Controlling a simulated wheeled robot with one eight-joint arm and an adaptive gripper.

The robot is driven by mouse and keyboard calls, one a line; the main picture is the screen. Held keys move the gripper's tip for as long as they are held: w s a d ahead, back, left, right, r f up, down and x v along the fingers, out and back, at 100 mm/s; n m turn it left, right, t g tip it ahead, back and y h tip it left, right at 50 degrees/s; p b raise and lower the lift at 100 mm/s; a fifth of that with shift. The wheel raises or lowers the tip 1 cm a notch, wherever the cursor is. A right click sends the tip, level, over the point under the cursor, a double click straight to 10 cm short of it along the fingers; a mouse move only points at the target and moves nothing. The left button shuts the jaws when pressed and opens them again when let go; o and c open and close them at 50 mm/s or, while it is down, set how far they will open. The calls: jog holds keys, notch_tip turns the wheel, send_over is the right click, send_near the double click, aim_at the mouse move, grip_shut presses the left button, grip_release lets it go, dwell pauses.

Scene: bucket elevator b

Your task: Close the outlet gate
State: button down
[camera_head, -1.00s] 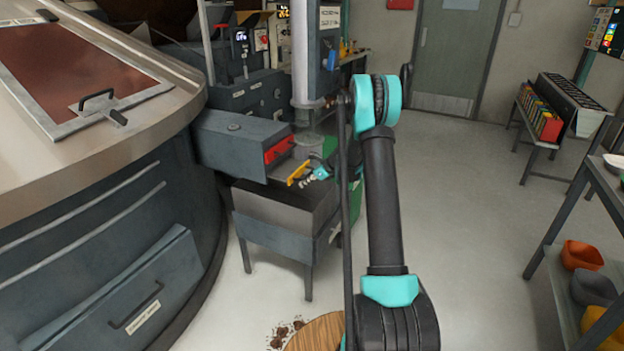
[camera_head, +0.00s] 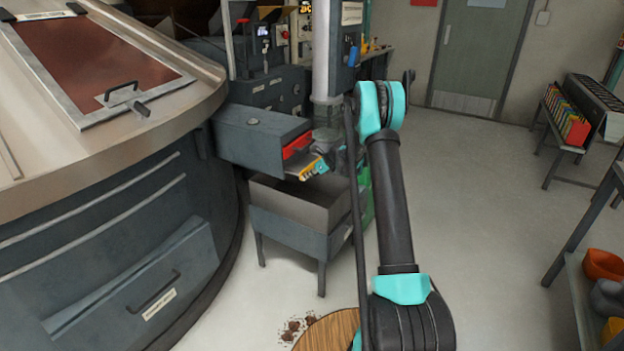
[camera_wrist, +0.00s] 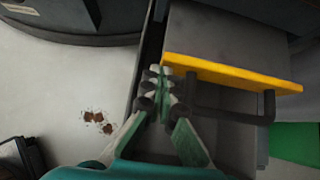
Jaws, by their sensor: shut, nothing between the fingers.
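The outlet gate appears to be the yellow plate (camera_wrist: 235,73) with a dark bar handle (camera_wrist: 225,117), seen in the wrist view. In the head view the yellow plate (camera_head: 308,172) shows just below the red end (camera_head: 297,146) of the grey chute (camera_head: 250,138). My gripper (camera_wrist: 165,92) is shut and empty. Its fingertips are at the left part of the plate, beside the left end of the handle. I cannot tell whether they touch it. In the head view my gripper (camera_head: 321,169) is small and partly hidden against the chute and column.
A grey open bin (camera_head: 297,205) on legs stands under the chute. A large round grey vessel (camera_head: 110,235) fills the left. Brown debris (camera_head: 291,328) lies on the floor near a round wooden top (camera_head: 335,330). Open floor (camera_head: 475,190) lies to the right.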

aim_at(292, 173)
jog(key=w+a, duration=0.2)
jog(key=a, duration=0.1)
jog(key=w+a, duration=0.2)
jog(key=shift+a, duration=0.3)
